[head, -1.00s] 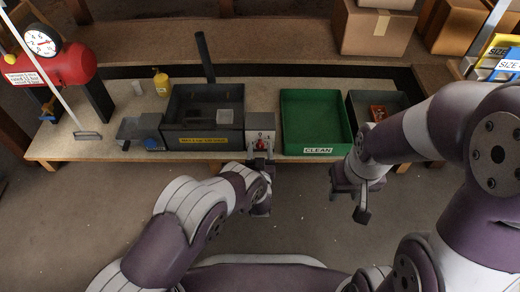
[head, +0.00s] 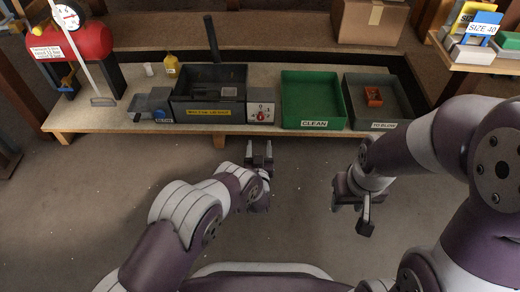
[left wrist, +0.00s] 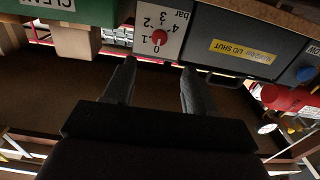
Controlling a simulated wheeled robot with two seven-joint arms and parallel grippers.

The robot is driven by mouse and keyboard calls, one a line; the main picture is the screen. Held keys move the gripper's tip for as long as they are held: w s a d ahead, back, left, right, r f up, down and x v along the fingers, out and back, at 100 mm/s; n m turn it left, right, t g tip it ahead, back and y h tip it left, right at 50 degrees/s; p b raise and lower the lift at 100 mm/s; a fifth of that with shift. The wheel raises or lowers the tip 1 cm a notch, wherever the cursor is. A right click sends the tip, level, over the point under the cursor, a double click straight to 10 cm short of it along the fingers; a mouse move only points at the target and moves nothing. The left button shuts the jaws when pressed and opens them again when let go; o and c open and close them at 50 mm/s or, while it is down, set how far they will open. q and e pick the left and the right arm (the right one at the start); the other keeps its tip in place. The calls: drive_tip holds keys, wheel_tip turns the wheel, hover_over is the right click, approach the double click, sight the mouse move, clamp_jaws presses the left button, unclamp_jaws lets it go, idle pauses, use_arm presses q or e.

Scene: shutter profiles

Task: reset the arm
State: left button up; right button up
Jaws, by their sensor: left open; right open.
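My left gripper (head: 260,150) is in front of the bench edge, below the dial box, with its two fingers apart and nothing between them. In the left wrist view its fingers (left wrist: 157,85) stand apart under the dial box. My right gripper (head: 355,203) hangs over the floor to the right, pointing down; its fingers are small in the view and it holds nothing that I can see. Both arms are clear of the bench.
The bench (head: 100,124) carries a dark machine box (head: 208,110), a dial box with a red knob (head: 262,113), a green CLEAN tray (head: 312,124) and a grey tray (head: 391,118) holding an orange-red part (head: 374,97). A red tank (head: 80,42) stands left. Open floor lies in front.

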use_arm(q)
drive_tip(key=s+f+m+g+h+p, duration=0.1)
drive_tip(key=s+f+m+g+p, duration=0.1)
drive_tip(key=s+f+g, duration=0.75)
drive_tip(key=s+a+r+g+p, duration=0.4)
drive_tip(key=s+r, duration=0.4)
drive_tip(key=r, duration=0.6)
drive_tip(key=s+a+r+g+y+p, duration=0.15)
drive_tip(key=s+a+r+p, duration=0.45)
drive_tip(key=r, duration=0.8)
drive_tip(key=s+a+r+g+h+p, duration=0.1)
drive_tip(key=s+a+r+g+p, duration=0.3)
drive_tip(key=s+r, duration=0.75)
drive_tip(key=w+a+r+n+t+p, duration=0.1)
drive_tip(key=w+r+p, duration=0.1)
drive_tip(key=r+p, duration=1.7)
drive_tip(key=w+a+r+t+p, duration=0.1)
drive_tip(key=a+r+p, duration=0.1)
drive_tip(key=r+p, duration=1.8)
wheel_tip(320, 180, up, 9)
drive_tip(key=shift+w+f+n+p, duration=0.2)
drive_tip(key=shift+w+n+p, duration=0.1)
drive_tip(key=shift+w+n, duration=0.1)
